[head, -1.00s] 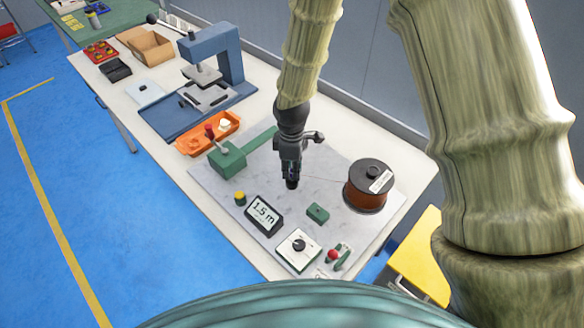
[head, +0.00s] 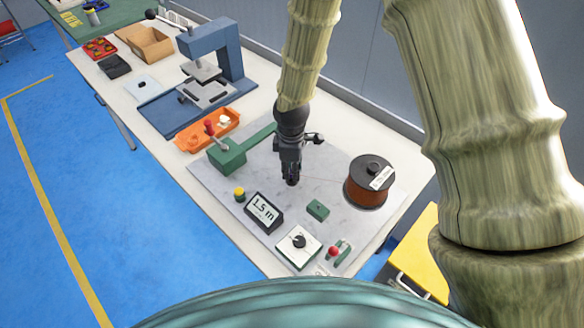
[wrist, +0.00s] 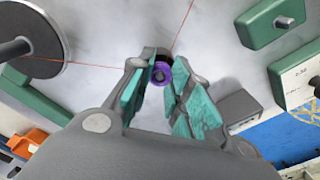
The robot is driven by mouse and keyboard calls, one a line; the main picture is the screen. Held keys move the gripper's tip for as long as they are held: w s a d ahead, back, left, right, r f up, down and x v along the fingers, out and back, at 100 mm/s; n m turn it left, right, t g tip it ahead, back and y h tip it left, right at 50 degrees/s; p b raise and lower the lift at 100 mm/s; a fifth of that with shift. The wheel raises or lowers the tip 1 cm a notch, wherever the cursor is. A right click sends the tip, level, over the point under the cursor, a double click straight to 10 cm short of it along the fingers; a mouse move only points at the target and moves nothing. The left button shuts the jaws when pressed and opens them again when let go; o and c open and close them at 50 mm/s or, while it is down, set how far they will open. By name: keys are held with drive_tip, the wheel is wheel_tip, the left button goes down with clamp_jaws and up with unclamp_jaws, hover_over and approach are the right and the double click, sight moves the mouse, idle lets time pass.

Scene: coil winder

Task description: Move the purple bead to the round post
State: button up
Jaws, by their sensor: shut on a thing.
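A purple bead (wrist: 161,72) shows in the wrist view between the fingertips of my gripper (wrist: 160,78). The gripper, with green finger pads, is shut on it. In the head view my gripper (head: 292,180) points down over the grey plate (head: 345,235), and the bead cannot be made out there. A dark shape shows beside the bead at the fingertips; I cannot tell whether it is the round post. A thin reddish wire crosses the plate near the fingertips. The gap between bead and plate cannot be judged.
A copper wire spool (head: 366,190) stands right of my gripper. A green block (head: 318,210), a display (head: 264,212), a dial box (head: 298,246) and a yellow button (head: 239,193) stand in front. A green winder block (head: 227,156) and an orange tray (head: 190,142) are left.

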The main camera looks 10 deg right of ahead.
drive_tip(key=o, duration=0.7)
wheel_tip(320, 180, up, 12)
idle(0.4)
